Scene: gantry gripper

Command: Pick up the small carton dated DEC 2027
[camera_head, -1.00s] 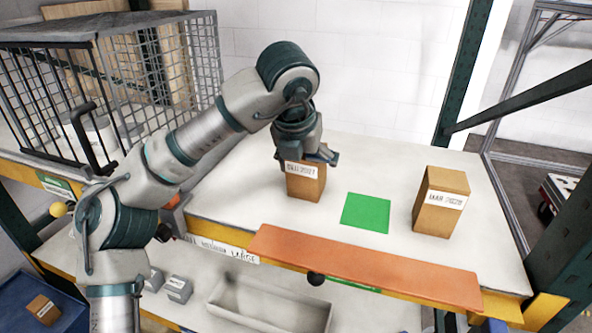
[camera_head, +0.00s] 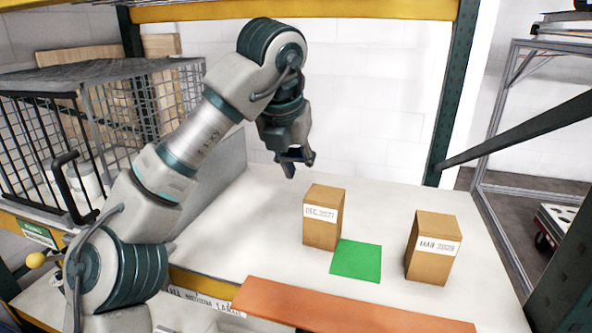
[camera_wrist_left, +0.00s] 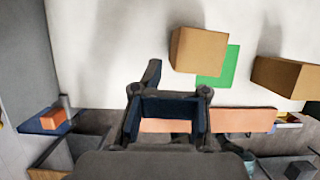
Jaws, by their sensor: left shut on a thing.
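The brown carton labelled DEC 2027 (camera_head: 322,232) stands upright on the pale shelf top, at the left edge of a green square (camera_head: 357,261). It also shows in the left wrist view (camera_wrist_left: 198,50), apart from my gripper. A similar carton labelled MAR 2028 (camera_head: 431,262) stands right of the square; it is also in the wrist view (camera_wrist_left: 285,77). My left gripper (camera_head: 296,164) hangs above and left of the DEC 2027 carton, touching neither carton. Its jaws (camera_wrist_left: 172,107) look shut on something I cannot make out. My right gripper is not in view.
An orange plank (camera_head: 350,310) runs along the shelf's front edge. A wire cage (camera_head: 95,110) stands at left. A dark green rack post (camera_head: 450,85) rises behind the cartons. The shelf left of the DEC 2027 carton is clear.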

